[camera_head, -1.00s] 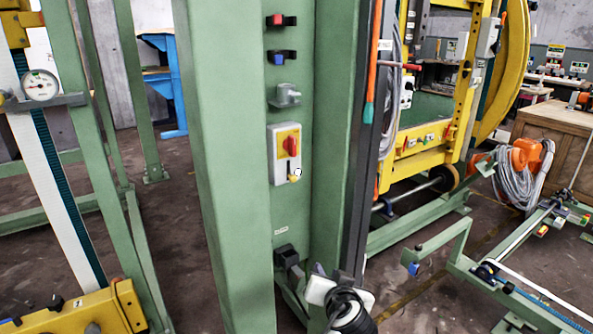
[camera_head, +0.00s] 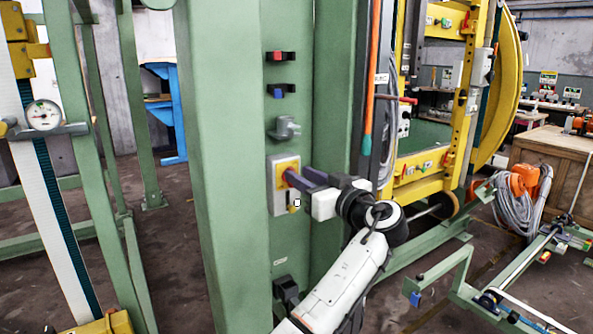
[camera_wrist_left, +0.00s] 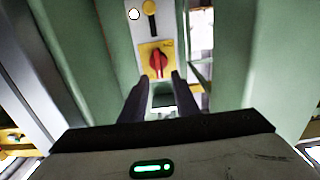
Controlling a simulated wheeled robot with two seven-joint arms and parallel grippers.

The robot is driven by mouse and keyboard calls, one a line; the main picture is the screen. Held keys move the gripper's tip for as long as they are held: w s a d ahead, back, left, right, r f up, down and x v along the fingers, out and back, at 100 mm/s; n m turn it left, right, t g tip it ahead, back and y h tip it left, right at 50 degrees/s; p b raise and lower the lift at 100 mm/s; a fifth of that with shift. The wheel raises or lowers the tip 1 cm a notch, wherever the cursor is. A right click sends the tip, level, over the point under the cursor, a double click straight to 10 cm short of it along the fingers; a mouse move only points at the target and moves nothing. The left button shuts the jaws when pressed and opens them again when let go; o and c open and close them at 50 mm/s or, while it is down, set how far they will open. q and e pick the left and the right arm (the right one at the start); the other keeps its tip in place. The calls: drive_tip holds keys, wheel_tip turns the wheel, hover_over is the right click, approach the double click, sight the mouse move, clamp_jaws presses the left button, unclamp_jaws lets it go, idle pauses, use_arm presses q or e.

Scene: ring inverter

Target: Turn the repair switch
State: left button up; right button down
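The repair switch (camera_head: 280,173) is a grey box with a yellow plate and a red knob, fixed on the green column. In the head view the knob is mostly hidden by my left gripper (camera_head: 299,180), whose dark fingers reach to the switch from the right. In the left wrist view the red knob (camera_wrist_left: 158,62) stands on its yellow plate, its grip roughly in line with the gap between the fingers. The left gripper (camera_wrist_left: 160,80) is open there, one fingertip on each side just below the knob; contact cannot be told. My right gripper is not in view.
Above the switch, a grey fitting (camera_head: 284,129), a blue button (camera_head: 280,90) and a red button (camera_head: 280,56) sit on the same column. A yellow padlock-like part (camera_head: 293,206) is low on the switch box. An orange-and-teal rod (camera_head: 369,100) stands to the right.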

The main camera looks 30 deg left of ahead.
use_arm(q)
drive_tip(key=shift+x, duration=1.15)
drive_tip(key=shift+w+a, duration=0.15)
drive_tip(key=shift+a, duration=0.15)
